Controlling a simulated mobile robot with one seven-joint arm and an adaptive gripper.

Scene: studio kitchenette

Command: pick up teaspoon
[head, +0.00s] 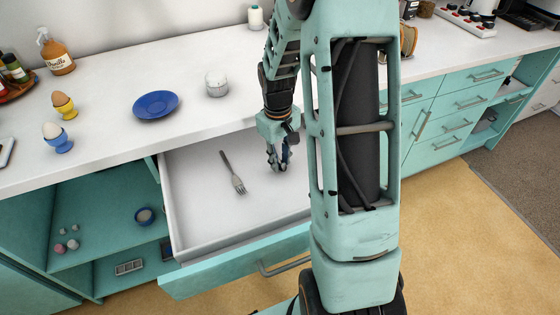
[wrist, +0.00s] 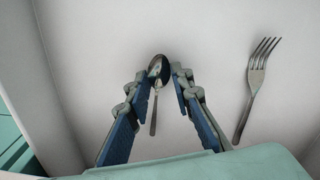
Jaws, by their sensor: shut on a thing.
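The metal teaspoon (wrist: 154,108) shows in the wrist view between my fingertips, its bowl at the far end and its handle pointing back toward my palm. My gripper (wrist: 161,78) is shut on it near the bowl. In the head view my gripper (head: 278,164) points down into the open drawer (head: 205,240), at its right part. The teaspoon cannot be made out there. I cannot tell whether it still touches the drawer floor.
A fork (head: 233,172) lies in the drawer left of my gripper; in the wrist view the fork (wrist: 257,85) is to the right. The drawer walls surround my gripper.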

